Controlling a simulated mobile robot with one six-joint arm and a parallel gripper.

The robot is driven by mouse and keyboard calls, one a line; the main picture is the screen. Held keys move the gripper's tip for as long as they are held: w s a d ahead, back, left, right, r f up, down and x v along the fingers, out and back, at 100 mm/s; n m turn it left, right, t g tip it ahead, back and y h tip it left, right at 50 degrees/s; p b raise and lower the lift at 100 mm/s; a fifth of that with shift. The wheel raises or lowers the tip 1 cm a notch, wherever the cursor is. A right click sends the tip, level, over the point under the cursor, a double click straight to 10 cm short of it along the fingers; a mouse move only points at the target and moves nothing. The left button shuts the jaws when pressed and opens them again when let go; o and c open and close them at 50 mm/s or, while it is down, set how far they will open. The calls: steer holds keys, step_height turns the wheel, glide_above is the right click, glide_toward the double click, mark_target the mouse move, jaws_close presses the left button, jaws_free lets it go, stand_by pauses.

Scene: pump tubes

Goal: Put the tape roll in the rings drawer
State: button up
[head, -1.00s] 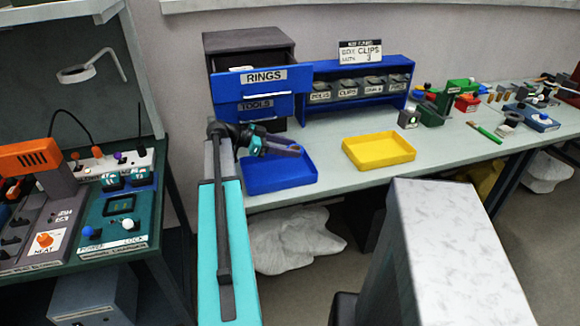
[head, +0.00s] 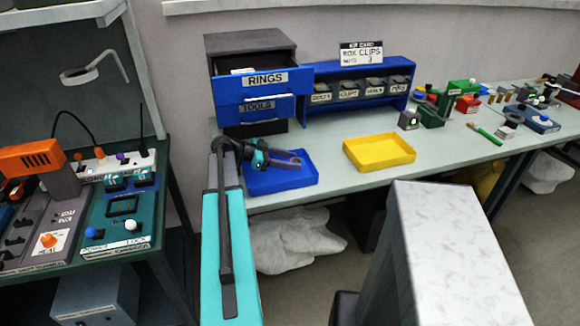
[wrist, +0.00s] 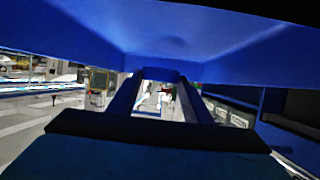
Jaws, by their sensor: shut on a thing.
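My gripper (head: 268,158) is shut on a dark blue-purple ring that looks like the tape roll (head: 290,163). It points to the right, over the blue tray (head: 262,186). The rings drawer (head: 232,84), with a blue front labelled RINGS, is pulled out of the dark cabinet (head: 250,43) above and behind my gripper. A little of its inside shows; most is hidden.
The TOOLS drawer (head: 284,108) is directly under the rings drawer. A blue shelf of labelled bins (head: 355,72) stands to the right. A yellow tray (head: 380,153) lies on the bench, with clear bench (head: 325,145) between the trays. Several small parts lie farther right.

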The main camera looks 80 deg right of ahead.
steer(key=shift+f, duration=1.35)
steer(key=shift+f+b, duration=0.15)
steer(key=shift+b, duration=0.35)
steer(key=o, duration=1.1)
steer(key=shift+c, duration=0.2)
steer(key=shift+p, duration=0.95)
steer(key=shift+w+b, duration=0.3)
steer(key=shift+b, duration=0.05)
steer(key=b+v, duration=0.4)
steer(key=v, duration=0.9)
steer(key=shift+a, duration=0.15)
